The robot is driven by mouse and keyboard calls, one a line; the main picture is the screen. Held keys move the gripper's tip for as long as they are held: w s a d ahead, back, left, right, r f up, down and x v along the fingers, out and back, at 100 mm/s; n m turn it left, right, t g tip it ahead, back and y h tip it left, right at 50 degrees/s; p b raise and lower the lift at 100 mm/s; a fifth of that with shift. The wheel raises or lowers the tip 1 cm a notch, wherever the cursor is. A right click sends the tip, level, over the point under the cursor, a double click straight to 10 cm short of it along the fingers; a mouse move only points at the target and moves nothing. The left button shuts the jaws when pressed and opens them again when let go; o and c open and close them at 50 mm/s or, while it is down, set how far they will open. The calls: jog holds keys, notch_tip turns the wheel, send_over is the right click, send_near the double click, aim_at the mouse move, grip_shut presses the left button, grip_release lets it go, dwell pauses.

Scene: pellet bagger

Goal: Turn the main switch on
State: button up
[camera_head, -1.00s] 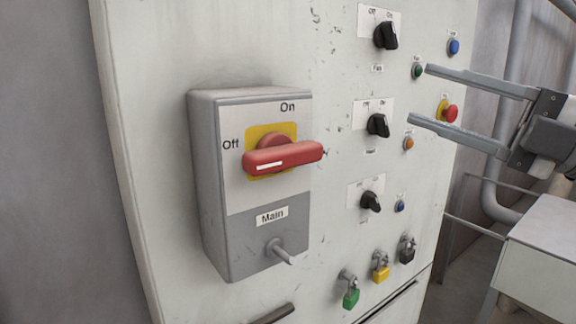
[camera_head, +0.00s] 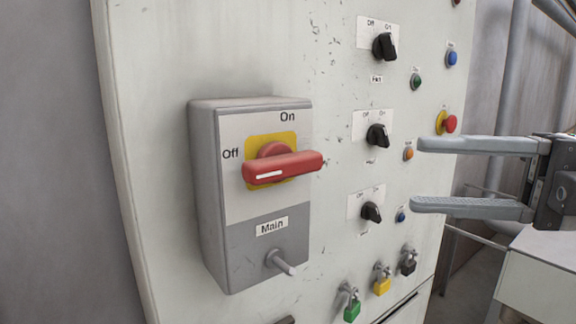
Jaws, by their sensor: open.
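The main switch is a grey box (camera_head: 210,190) on the cabinet front, with a label reading Main. Its red handle (camera_head: 283,167) lies roughly horizontal over a yellow plate (camera_head: 254,146). The white mark on the handle is at its left end, on the side of the Off label; the On label is above. My gripper (camera_head: 416,175) is to the right of the switch, apart from it. Its two fingers are spread one above the other and point left, with nothing between them.
Black selector knobs (camera_head: 378,136) and small coloured buttons (camera_head: 415,81) sit right of the switch. Padlocks (camera_head: 381,286) in green, yellow and black hang below. A bare metal peg (camera_head: 279,262) sticks out under the Main label. A pale box (camera_head: 540,275) stands at lower right.

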aim_at(291, 168)
jog(key=a, duration=0.4)
jog(key=w+a, duration=0.1)
jog(key=a, duration=0.4)
jog(key=w+a, duration=0.1)
jog(key=a, duration=0.4)
jog(key=shift+w+a+p, duration=0.1)
jog(key=shift+p, duration=0.2)
grip_shut()
